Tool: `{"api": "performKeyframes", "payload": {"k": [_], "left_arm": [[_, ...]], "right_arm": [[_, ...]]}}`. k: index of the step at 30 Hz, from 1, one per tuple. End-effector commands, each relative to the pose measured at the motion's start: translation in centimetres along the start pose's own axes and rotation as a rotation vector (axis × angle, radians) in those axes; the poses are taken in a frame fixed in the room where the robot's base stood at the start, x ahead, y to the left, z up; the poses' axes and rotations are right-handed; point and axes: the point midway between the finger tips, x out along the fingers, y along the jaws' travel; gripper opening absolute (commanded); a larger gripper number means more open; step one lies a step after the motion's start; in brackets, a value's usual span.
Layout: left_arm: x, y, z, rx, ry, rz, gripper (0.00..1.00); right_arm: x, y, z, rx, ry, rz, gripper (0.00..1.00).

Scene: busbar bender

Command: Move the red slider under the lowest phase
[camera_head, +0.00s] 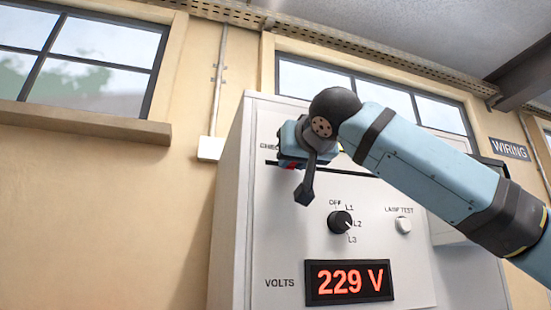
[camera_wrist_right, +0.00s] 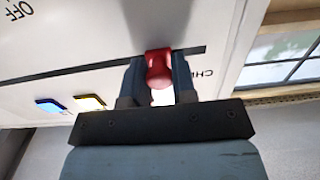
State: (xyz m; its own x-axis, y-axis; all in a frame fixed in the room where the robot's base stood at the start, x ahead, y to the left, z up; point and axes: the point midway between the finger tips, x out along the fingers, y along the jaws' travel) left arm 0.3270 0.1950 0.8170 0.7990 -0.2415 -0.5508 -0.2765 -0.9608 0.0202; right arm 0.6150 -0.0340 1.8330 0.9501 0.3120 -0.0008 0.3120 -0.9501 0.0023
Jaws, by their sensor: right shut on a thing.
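The red slider (camera_wrist_right: 159,68) is a rounded red knob on a dark slot (camera_wrist_right: 100,67) in the white panel. In the wrist view my right gripper (camera_wrist_right: 158,84) has one finger on each side of the slider and is shut on it. In the head view the right gripper (camera_head: 297,157) is at the left part of the slot, near the partly covered "CHE…" label. Only a little red of the slider (camera_head: 290,166) shows there. The selector knob (camera_head: 340,222) has marks OFF, L1, L2 and L3. My left gripper is not in view.
A lamp test button (camera_head: 403,225) is right of the knob. The wrist view shows a blue lamp (camera_wrist_right: 50,106) and a yellow lamp (camera_wrist_right: 90,102) beside the slot. My right arm crosses the cabinet's upper right and hides part of the panel.

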Motion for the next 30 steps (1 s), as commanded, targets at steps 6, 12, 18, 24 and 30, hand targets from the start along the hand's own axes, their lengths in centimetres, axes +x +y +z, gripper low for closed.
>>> {"api": "performKeyframes", "payload": {"k": [6,12,18,24,30], "left_arm": [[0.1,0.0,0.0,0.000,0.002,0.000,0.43],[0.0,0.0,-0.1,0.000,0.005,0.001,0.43],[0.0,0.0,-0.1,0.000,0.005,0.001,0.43],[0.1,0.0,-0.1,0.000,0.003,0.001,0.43],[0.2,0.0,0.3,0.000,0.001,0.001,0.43]], "right_arm": [[0.1,3.9,0.0,0.004,0.000,0.004,0.00],[0.0,4.1,-0.1,0.001,0.001,0.004,0.00],[0.0,4.1,0.0,0.000,0.001,0.003,0.39],[0.0,4.0,0.0,0.001,0.001,0.003,0.50],[-0.4,4.0,0.0,0.001,0.002,0.003,0.50]]}}
